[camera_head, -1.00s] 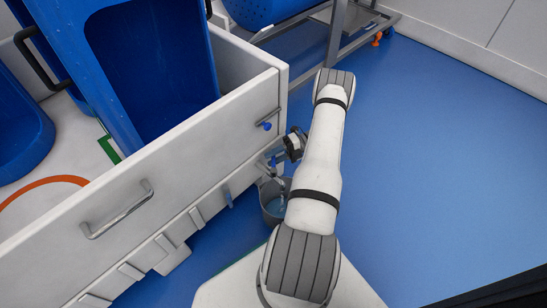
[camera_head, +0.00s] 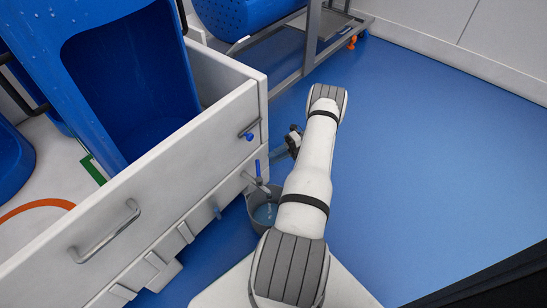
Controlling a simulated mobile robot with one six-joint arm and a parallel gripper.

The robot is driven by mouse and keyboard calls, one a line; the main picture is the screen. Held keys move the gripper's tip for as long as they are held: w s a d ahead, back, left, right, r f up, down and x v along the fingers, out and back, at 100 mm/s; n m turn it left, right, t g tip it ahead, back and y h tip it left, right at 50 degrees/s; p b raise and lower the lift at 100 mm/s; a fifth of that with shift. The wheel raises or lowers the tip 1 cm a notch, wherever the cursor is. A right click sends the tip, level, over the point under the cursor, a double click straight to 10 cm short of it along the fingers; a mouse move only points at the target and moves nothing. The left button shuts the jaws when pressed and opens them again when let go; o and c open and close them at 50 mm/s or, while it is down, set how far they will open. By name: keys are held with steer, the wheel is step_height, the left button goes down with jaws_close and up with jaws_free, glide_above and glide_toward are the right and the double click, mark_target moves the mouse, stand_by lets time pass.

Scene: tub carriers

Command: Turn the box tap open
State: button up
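The box tap has a blue lever (camera_head: 258,168) pointing up and a metal spout (camera_head: 256,183). It sits low on the white box (camera_head: 205,140), near its right end. A grey bucket (camera_head: 252,217) stands on the floor under the spout, with bluish water in it. A pale streak shows below the spout; I cannot tell whether it is running water. My gripper (camera_head: 293,140) is dark and small, to the right of and above the lever in the picture, apart from it. My arm partly hides it, so whether its fingers are open is unclear.
A second small blue knob (camera_head: 249,136) is on the box wall above the tap. A metal handle (camera_head: 105,232) sticks out further left. A metal rack (camera_head: 312,50) with a blue tub (camera_head: 240,18) stands behind. Blue floor (camera_head: 430,150) to the right is clear.

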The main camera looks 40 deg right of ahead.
mark_target(258, 171)
steer(key=shift+d+r+n+h, duration=0.1)
steer(key=shift+r+n+h, duration=0.2)
steer(key=shift+r, duration=0.15)
steer(key=shift+c, duration=0.7)
steer(key=r+n+h+p, duration=0.1)
steer(key=s+d+r+n+t+h+p, duration=0.1)
steer(key=n, duration=0.1)
steer(key=r+n+h+p, duration=0.1)
steer(key=r+n, duration=0.1)
steer(key=shift+s+d+h+p, duration=0.15)
steer(key=shift+d+h+p, duration=0.1)
steer(key=shift+h+p, duration=0.1)
jaws_close()
steer(key=s+d+r+n+h+p, duration=0.2)
steer(key=s+r+n+h+p, duration=0.15)
steer(key=n, duration=0.35)
steer(key=w+a+f+n+h+b, duration=0.1)
steer(key=w+a+f+b, duration=0.3)
steer(key=a+f, duration=0.3)
steer(key=shift+w+a+f+b, duration=0.2)
steer(key=shift+w+a+b, duration=0.05)
steer(key=shift+a+b, duration=0.4)
steer(key=shift+n, duration=0.3)
